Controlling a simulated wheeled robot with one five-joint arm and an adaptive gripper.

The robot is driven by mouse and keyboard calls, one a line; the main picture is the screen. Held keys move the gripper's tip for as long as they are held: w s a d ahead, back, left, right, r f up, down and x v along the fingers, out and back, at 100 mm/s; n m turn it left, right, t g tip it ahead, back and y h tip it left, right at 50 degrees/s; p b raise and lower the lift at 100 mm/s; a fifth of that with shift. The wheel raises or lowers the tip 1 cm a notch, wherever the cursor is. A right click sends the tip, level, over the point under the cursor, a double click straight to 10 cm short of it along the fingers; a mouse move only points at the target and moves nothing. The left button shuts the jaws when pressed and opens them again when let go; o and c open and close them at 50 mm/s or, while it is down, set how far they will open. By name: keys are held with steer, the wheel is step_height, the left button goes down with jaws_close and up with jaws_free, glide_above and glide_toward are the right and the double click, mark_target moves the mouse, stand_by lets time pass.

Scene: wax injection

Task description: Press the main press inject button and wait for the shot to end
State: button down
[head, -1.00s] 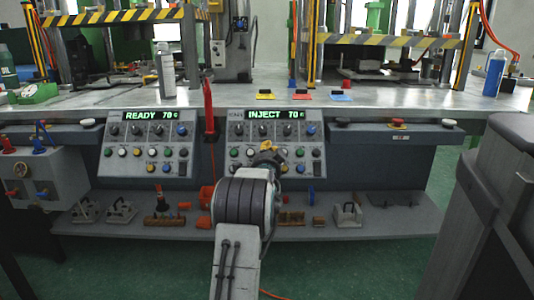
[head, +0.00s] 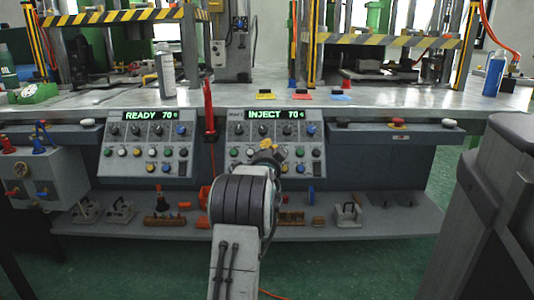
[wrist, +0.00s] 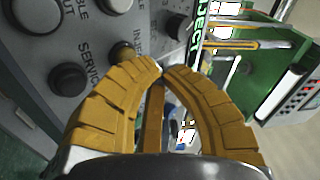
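The right control panel (head: 309,158) on the press bench has a green display (head: 275,115) reading INJECT 70. In the wrist view, a dark yellowish button (wrist: 121,49) sits beside a partly hidden label starting "INJ". My gripper (wrist: 162,72) has yellow ribbed fingers whose tips meet, with nothing seen between them. The left finger overlaps the edge of that button in the picture; I cannot tell whether it touches. In the head view my gripper (head: 268,151) is in front of the panel's lower middle, and my arm hides part of the panel's lower edge.
A similar left panel (head: 108,163) reads READY 70. A red upright handle (head: 208,105) stands between the panels. A shelf (head: 380,226) below holds small fixtures. Bottles stand on the bench (head: 230,98). A dark grey block (head: 495,200) fills the right foreground.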

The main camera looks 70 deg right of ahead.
steer(key=shift+s+a+r, duration=0.3)
steer(key=shift+a+r, duration=0.5)
steer(key=shift+a, duration=0.1)
steer(key=shift+s+a+r, duration=0.25)
steer(key=shift+a+r, duration=0.55)
steer(key=shift+a, duration=0.05)
